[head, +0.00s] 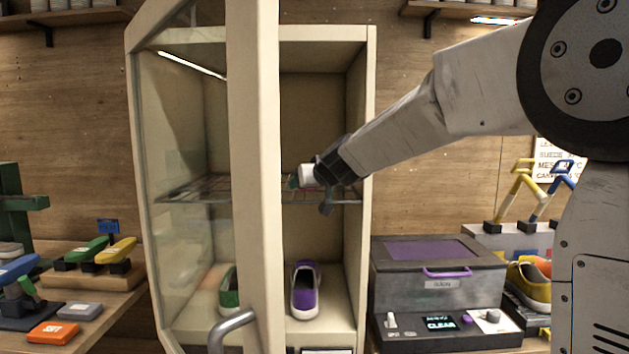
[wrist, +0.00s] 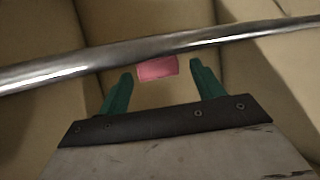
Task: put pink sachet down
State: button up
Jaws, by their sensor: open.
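The pink sachet (wrist: 157,70) shows in the wrist view between and just beyond the fingertips. My gripper (wrist: 161,71) has two green fingers, which stand open with a gap on each side of the sachet. In the head view my gripper (head: 293,183) reaches into the cream cabinet (head: 328,60) at the height of its wire shelf (head: 215,190). A little pink shows by the fingers there, but the sachet is mostly hidden. I cannot tell what the sachet rests on.
The cabinet's door (head: 253,120) stands open, with a grey handle (head: 232,328). A purple shoe (head: 304,290) and a green shoe (head: 229,290) are on the cabinet floor. The metal bar (wrist: 80,66) crosses close to my fingers. A grey box (head: 437,275) stands right of the cabinet.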

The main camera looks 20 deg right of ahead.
jog(key=shift+r, duration=0.15)
jog(key=a+v, duration=0.1)
jog(key=v, duration=1.1)
jog(key=shift+d, duration=0.45)
jog(key=s+f+g, duration=0.4)
jog(key=s+f, duration=0.3)
jog(key=s, duration=0.5)
jog(key=s+f+g, duration=0.4)
jog(key=s+f, duration=0.3)
jog(key=s, duration=0.6)
jog(key=s+d+f+m+g+h, duration=0.1)
jog(key=s+f+g, duration=0.3)
jog(key=s, duration=0.9)
notch_tip(320, 180, down, 3)
jog(key=shift+f, duration=0.1)
